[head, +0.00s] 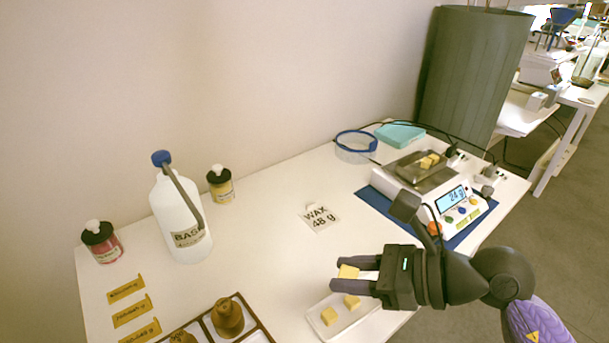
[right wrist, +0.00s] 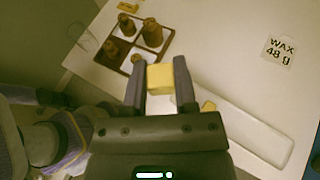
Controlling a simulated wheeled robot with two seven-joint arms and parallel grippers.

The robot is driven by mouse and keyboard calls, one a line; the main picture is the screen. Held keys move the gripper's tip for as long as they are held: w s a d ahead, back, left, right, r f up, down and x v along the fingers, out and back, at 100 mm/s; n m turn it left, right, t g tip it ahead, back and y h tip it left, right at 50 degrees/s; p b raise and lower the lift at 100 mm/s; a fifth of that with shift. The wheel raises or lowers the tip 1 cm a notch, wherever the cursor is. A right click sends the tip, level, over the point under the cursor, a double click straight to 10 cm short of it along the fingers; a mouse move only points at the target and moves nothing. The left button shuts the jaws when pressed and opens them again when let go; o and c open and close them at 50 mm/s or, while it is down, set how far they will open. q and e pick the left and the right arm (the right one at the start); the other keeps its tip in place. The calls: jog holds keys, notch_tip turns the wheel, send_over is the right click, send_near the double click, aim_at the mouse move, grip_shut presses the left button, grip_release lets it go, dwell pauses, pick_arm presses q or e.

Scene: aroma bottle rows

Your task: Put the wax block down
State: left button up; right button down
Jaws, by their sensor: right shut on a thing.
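My right gripper (head: 338,275) is shut on a yellow wax block (head: 348,271). In the right wrist view the wax block (right wrist: 160,79) sits between the two fingers. The gripper is over the far-left end of a small white tray (head: 368,325) at the table's front edge. Two more wax blocks lie in the tray, one (head: 329,316) to the left and one (head: 352,301) beneath the gripper. A scale (head: 455,205) at the back right reads 24 g, with wax pieces (head: 429,161) on its metal pan (head: 408,174). My left gripper is not in view.
A card (head: 319,217) reads "WAX 48 g". A white bottle (head: 180,215) and two small jars stand at the left. A brown divided tray (head: 262,326) with brown bottles is at the front left.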

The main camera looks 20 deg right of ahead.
jog(key=w+d+f+m+t+h+b, duration=0.55)
jog(key=w+d+f+m, duration=0.2)
jog(key=d+f, duration=0.25)
jog(key=h+b, duration=0.1)
jog(key=b, duration=0.5)
send_near(362, 276)
jog(key=shift+g, duration=0.25)
jog(key=x, duration=0.6)
jog(key=shift+w, duration=0.1)
jog(key=shift+r, duration=0.15)
jog(key=shift+f, duration=0.2)
jog(key=c, duration=0.7)
grip_release()
jog(key=o, duration=0.3)
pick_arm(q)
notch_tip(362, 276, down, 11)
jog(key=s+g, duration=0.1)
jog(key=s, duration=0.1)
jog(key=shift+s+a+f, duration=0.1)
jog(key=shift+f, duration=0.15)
